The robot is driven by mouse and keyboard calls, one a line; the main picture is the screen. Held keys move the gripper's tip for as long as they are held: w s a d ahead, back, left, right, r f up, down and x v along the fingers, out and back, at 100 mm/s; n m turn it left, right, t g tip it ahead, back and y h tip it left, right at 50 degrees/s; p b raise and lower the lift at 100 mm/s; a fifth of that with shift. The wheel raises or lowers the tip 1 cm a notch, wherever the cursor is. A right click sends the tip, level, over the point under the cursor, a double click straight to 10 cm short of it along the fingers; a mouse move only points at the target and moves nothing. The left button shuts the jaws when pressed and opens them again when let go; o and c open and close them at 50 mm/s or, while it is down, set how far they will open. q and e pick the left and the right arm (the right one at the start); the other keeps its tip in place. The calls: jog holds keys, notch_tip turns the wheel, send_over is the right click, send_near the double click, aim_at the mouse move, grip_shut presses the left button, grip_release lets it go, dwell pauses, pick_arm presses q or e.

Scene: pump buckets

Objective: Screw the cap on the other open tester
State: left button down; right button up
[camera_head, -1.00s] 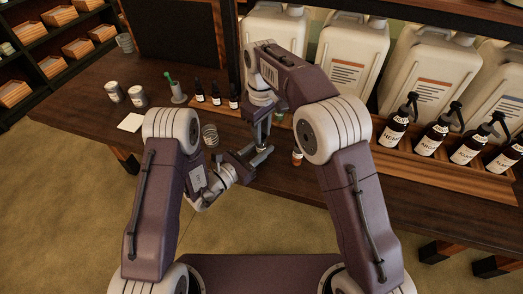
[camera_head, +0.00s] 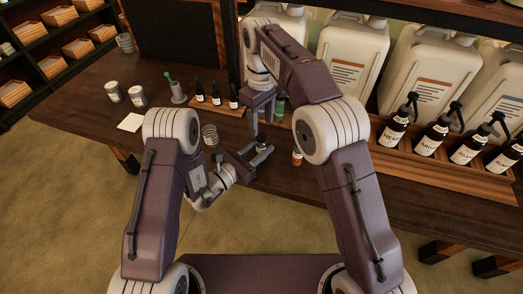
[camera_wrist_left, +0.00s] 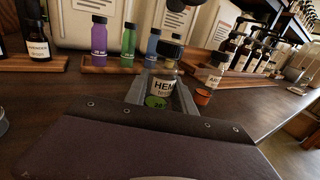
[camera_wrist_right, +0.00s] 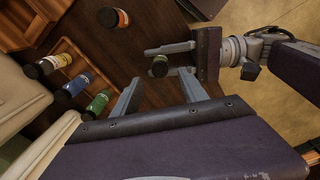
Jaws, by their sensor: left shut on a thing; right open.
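A small clear tester bottle labelled HEMP, with a green sticker (camera_wrist_left: 157,86), stands upright between the fingers of my left gripper (camera_head: 262,155), which is shut on it. A black cap (camera_wrist_left: 170,50) sits on its neck; I cannot tell how tight it is. The bottle also shows from above in the right wrist view (camera_wrist_right: 160,66). My right gripper (camera_wrist_right: 160,92) is open and empty, above the held bottle and apart from it. A second tester with an orange sticker (camera_wrist_left: 204,97) stands on the table to the right, with a dark cap on top (camera_wrist_right: 106,17).
Purple (camera_wrist_left: 99,40), green (camera_wrist_left: 128,45) and blue bottles stand on a wooden tray behind the grippers. Dark dropper bottles (camera_head: 216,97) stand left of them, and pump bottles (camera_head: 396,128) in a wooden tray at right. A glass (camera_head: 210,135) is near my left gripper.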

jog(key=shift+r, duration=1.5)
pick_arm(q)
jog(key=c, duration=1)
grip_release()
jog(key=shift+o, duration=0.2)
jog(key=v, duration=0.9)
jog(key=shift+r, duration=0.1)
